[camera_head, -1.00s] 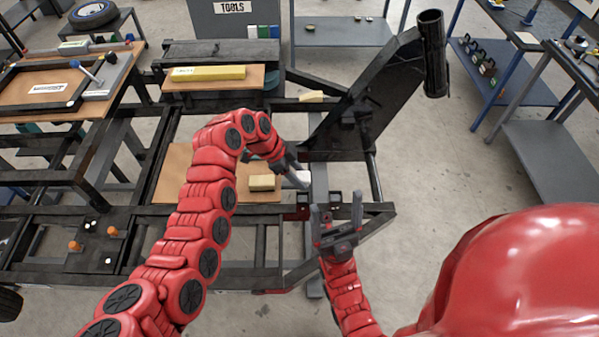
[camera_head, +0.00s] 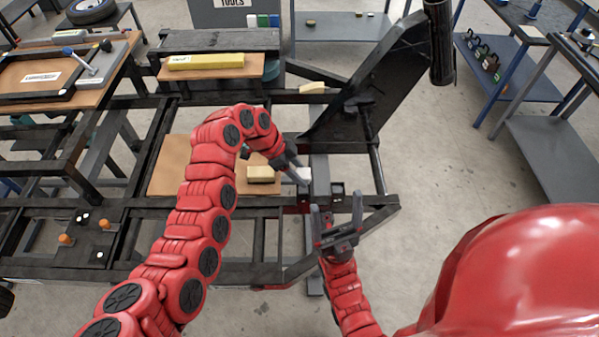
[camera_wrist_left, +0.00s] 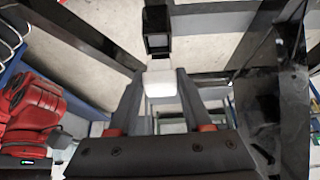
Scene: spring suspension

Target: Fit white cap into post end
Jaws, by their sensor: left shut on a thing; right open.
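The white cap (camera_head: 303,175) is between the fingertips of my left gripper (camera_head: 299,177), which is shut on it. In the left wrist view the cap (camera_wrist_left: 161,86) shows pale between the two dark fingers. A black square post (camera_wrist_left: 157,30) with a hollow-looking dark end lies just past the cap there. In the head view two short dark posts, one left (camera_head: 305,192) and one right (camera_head: 337,190), stand on the frame close to the cap. I cannot tell whether cap and post touch. My right gripper (camera_head: 336,204) is open and empty, just in front of the posts.
The black metal frame (camera_head: 215,268) fills the middle and left. A slanted black plate with a tube (camera_head: 441,45) rises behind the posts. A yellowish block (camera_head: 260,174) lies on a brown board (camera_head: 175,175). A yellow bar (camera_head: 207,61) lies farther back.

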